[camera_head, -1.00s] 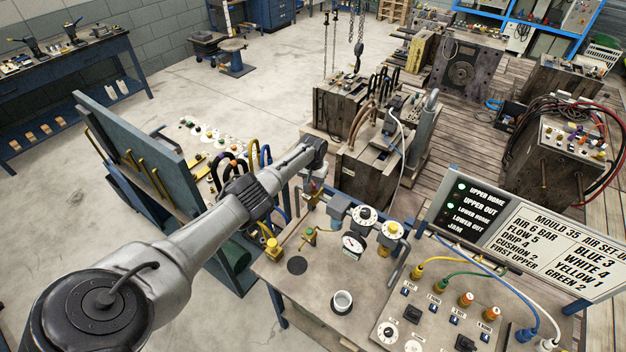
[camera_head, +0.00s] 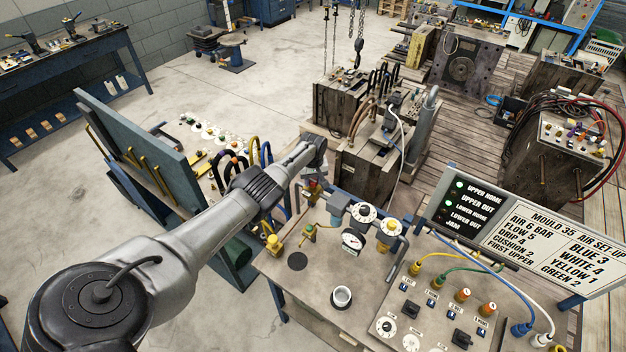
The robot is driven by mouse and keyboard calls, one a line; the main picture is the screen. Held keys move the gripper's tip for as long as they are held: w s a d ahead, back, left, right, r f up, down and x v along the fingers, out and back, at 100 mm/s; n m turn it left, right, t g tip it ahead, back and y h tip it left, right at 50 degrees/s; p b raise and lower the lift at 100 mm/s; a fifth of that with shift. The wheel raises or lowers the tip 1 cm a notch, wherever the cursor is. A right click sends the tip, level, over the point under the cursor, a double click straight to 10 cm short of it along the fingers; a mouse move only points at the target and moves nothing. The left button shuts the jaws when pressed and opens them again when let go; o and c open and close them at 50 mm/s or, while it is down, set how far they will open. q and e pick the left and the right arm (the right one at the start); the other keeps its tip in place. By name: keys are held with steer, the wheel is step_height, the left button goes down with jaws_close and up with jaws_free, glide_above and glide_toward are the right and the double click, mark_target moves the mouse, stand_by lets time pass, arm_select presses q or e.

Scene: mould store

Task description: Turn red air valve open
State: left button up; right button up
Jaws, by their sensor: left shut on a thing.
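My left gripper (camera_head: 314,176) is at the back left corner of the bench, pointing down, and shut on the red air valve (camera_head: 314,187). Only a small red part of the valve shows below the gripper; the rest is hidden by the fingers, so I cannot tell the handle's angle. A pipe fitting and regulator (camera_head: 338,207) stand just right of it. My left arm crosses the view from the lower left. My right gripper is not in view.
A control panel (camera_head: 415,318) with hoses and a sign board (camera_head: 540,240) stand at the right.

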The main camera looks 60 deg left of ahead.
mark_target(313, 180)
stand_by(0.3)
arm_select(q)
steer(key=o, duration=0.9)
step_height(313, 180, up, 6)
steer(key=p, duration=0.3)
steer(key=shift+f, duration=0.15)
steer(key=shift+r, duration=4.1)
